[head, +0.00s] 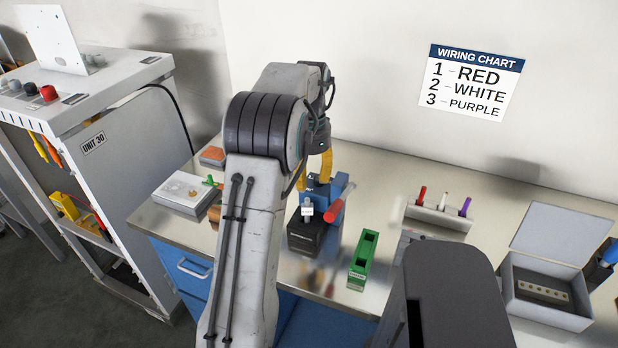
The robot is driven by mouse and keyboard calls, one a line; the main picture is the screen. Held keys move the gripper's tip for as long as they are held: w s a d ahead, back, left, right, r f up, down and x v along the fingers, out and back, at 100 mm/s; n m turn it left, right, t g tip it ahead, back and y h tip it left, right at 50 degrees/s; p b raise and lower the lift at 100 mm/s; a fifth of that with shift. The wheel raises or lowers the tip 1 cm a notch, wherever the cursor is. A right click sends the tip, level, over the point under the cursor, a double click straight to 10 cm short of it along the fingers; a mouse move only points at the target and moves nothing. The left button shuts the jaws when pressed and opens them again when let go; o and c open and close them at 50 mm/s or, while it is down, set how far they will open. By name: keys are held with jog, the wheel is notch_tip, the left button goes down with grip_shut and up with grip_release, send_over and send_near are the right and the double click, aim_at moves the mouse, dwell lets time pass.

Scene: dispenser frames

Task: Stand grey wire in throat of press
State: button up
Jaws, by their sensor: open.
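My gripper (314,180) has yellow fingers, one each side of the upper press area as seen here, and is open. My arm partly hides the press's left side, and its throat is not clear.
A green slotted block (362,262) stands right of the press. A rack (430,216) holds red, white and purple wires. An open grey box (530,309) is at right. A pale box (182,200) sits at left. The wiring chart (470,82) hangs on the wall.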

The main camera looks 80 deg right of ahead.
jog(key=shift+r, duration=0.45)
jog(key=shift+w+r, duration=0.1)
jog(key=shift+w, duration=0.15)
jog(key=w+a+r+n+h, duration=0.1)
jog(key=w+a+r+n, duration=0.1)
jog(key=w+a+n, duration=0.35)
jog(key=w+a+r+n, duration=0.2)
jog(key=w+a+n, duration=0.1)
jog(key=w+a, duration=0.55)
jog(key=w+a+r+n+h, duration=0.1)
jog(key=w+a+r+n, duration=0.3)
jog(key=w, duration=0.6)
jog(key=w+a+f+n+t, duration=0.15)
jog(key=a+n, duration=0.45)
jog(key=a, duration=0.8)
jog(key=s+a+f+n+t, duration=0.1)
jog(key=s+a+n, duration=0.1)
jog(key=a+n, duration=0.3)
jog(key=s+a+f+n+t+y, duration=0.1)
jog(key=s+a+f+n, duration=0.1)
jog(key=a, duration=0.7)
jog(key=s+n, duration=0.1)
jog(key=n, duration=0.1)
jog(key=shift+a+f+n, duration=0.2)
jog(key=shift+f+n, duration=0.1)
jog(key=shift+n, duration=0.05)
jog(key=shift+d+t, duration=0.1)
jog(key=shift+t, duration=0.15)
